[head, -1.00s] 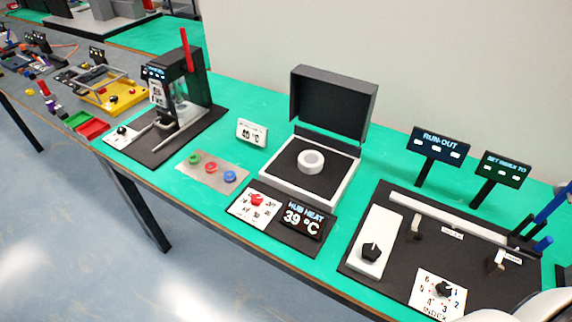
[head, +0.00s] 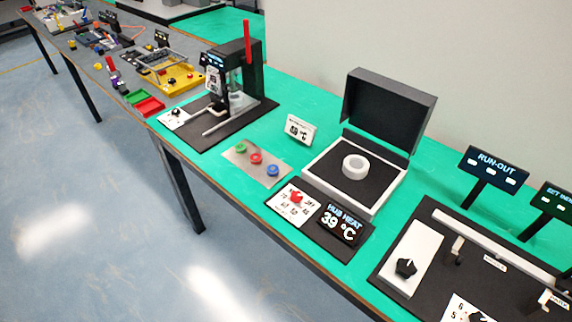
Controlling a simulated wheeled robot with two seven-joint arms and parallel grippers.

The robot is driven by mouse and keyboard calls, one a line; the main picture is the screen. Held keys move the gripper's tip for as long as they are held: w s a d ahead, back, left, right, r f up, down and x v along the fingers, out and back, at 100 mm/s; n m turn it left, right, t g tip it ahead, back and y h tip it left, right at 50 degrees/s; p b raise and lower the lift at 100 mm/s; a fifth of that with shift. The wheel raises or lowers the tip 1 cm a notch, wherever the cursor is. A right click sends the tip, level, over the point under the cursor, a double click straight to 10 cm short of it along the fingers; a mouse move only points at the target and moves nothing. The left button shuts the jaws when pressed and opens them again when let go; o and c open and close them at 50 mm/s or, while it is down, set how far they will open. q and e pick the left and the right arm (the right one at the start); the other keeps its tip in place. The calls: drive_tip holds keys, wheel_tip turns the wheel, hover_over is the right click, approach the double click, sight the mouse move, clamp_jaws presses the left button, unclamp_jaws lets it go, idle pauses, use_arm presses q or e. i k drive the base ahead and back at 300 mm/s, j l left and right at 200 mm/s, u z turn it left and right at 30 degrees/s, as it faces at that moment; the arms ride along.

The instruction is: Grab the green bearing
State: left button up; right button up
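Three small ring-shaped bearings lie in a row on a grey plate (head: 257,166) on the green bench. The green bearing (head: 240,149) is the farthest left of them. The red bearing (head: 256,158) is in the middle and the blue bearing (head: 273,170) is on the right. Neither of my grippers shows in the head view.
Right of the plate stands an open black-lidded box with a white ring (head: 355,167) inside. A hub heat panel (head: 339,225) sits in front of it. A black press (head: 235,80) stands behind left. Red and green trays (head: 149,107) lie farther left.

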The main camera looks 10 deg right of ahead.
sight(241, 148)
drive_tip(key=i+j+z, duration=0.2)
drive_tip(key=z, duration=0.15)
drive_tip(key=i+j+z, duration=0.2)
drive_tip(key=j+z, duration=0.15)
